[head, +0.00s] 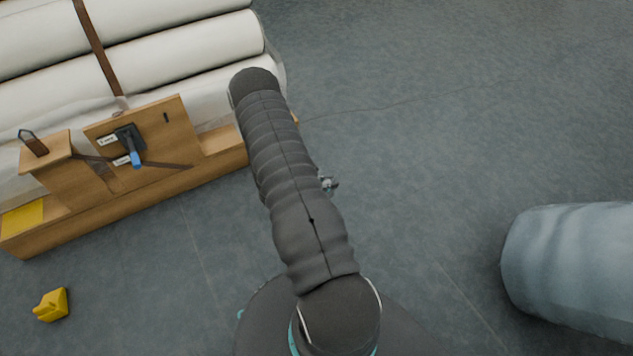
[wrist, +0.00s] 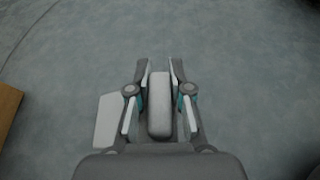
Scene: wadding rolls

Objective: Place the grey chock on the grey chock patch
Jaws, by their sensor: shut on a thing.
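My gripper (wrist: 161,68) is shut on the grey chock (wrist: 160,106) in the wrist view. The chock's rounded light grey top sits upright between the two fingers. A flat pale grey shape (wrist: 108,122) shows left of the fingers; I cannot tell whether it is part of the chock or lies below it. In the head view my arm hides nearly all of the gripper; only a small piece (head: 329,184) shows beside the arm, over the floor. I cannot make out the grey chock patch in either view.
A wooden rack base (head: 130,207) holds white rolls (head: 185,40) at upper left, with a lever (head: 132,150) on its panel and a yellow patch (head: 22,218). A yellow chock (head: 52,305) lies at lower left. A large pale blue roll (head: 575,265) lies right. Floor between is clear.

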